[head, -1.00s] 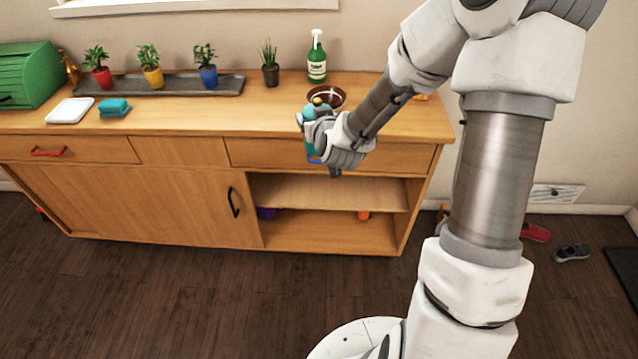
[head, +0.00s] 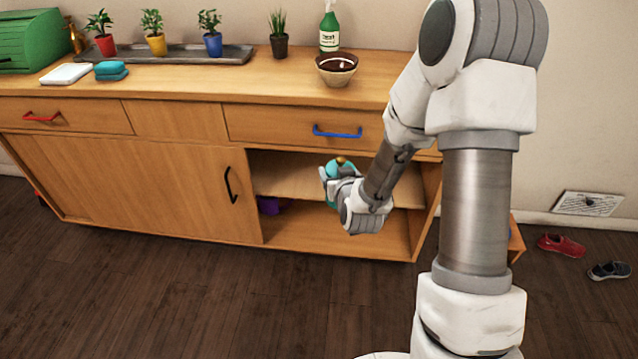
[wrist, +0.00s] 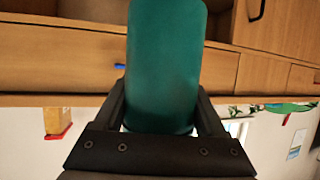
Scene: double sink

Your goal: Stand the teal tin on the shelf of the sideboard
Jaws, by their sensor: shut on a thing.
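My gripper (head: 338,186) is shut on the teal tin (head: 338,168), which has a small gold knob on top. In the wrist view the tin (wrist: 165,65) fills the middle between the two fingers. In the head view it appears roughly upright, at the height of the open bay of the sideboard (head: 190,210). The shelf (head: 285,178) is a pale board across that bay, and the tin and my gripper cover its middle. I cannot tell whether the tin is in front of the shelf or over it. My arm hides the bay's right part.
A purple thing (head: 268,205) sits in the bay under the shelf, at left. A blue drawer handle (head: 337,131) sticks out above the bay. A brown bowl (head: 336,68) and a green spray bottle (head: 329,30) stand on the top. The shelf's left part looks clear.

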